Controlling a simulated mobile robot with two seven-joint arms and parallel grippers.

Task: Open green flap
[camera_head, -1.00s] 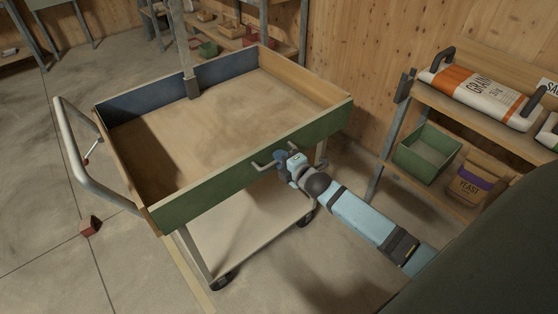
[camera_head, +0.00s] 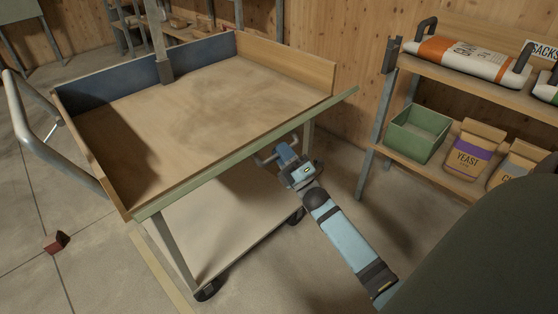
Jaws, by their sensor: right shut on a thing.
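The green flap (camera_head: 245,152) is the front side of the cart's wooden tray (camera_head: 205,95). It shows as a thin pale green strip, tipped outward from upright; its outer green face is mostly hidden and I cannot tell its exact angle. My right gripper (camera_head: 276,155) is shut on the flap's handle (camera_head: 264,159), just below and in front of the strip's middle. The right arm comes up from the lower right. My left gripper is not in view.
The cart's curved push handle (camera_head: 30,125) is at the left. A small red block (camera_head: 57,242) lies on the floor. A shelf at the right holds a green bin (camera_head: 418,134), a yeast bag (camera_head: 470,150) and a grain sack (camera_head: 470,62). Floor in front of the cart is clear.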

